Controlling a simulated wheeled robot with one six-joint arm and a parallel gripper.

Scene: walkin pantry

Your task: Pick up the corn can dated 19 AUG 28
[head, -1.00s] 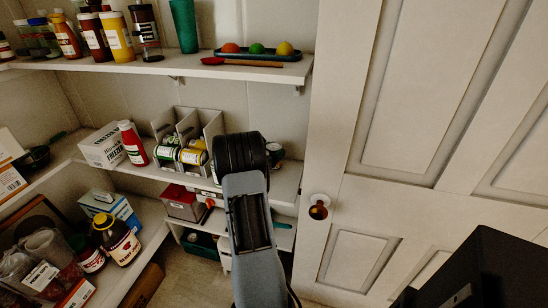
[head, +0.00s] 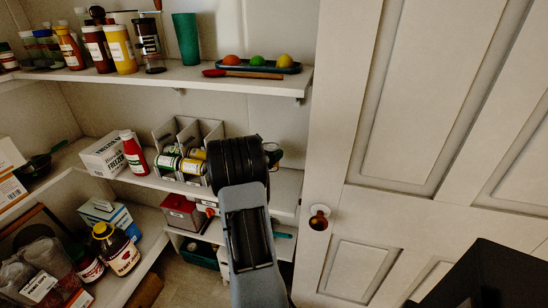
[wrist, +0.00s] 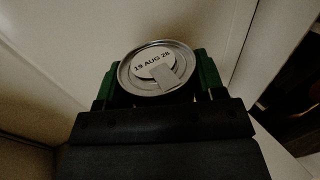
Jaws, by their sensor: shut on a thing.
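A can (wrist: 158,68) with a bare metal lid shows end-on in the wrist view. The label on its lid reads 19 AUG 28. My gripper (wrist: 156,80) is shut on it, with a green finger on each side. In the head view my black wrist hides most of the gripper; a small part of the held can and fingers shows just right of it. A grey rack (head: 186,142) on the middle shelf, left of my wrist, holds several cans, among them a green-labelled can (head: 168,161) and a yellow-labelled can (head: 192,166). Their dates are not readable.
A red bottle (head: 134,153) and a white box (head: 104,156) stand left of the rack. The upper shelf (head: 190,78) holds bottles, a green cup and a tray. A red box (head: 182,212) sits below. A white door (head: 400,190) stands at the right.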

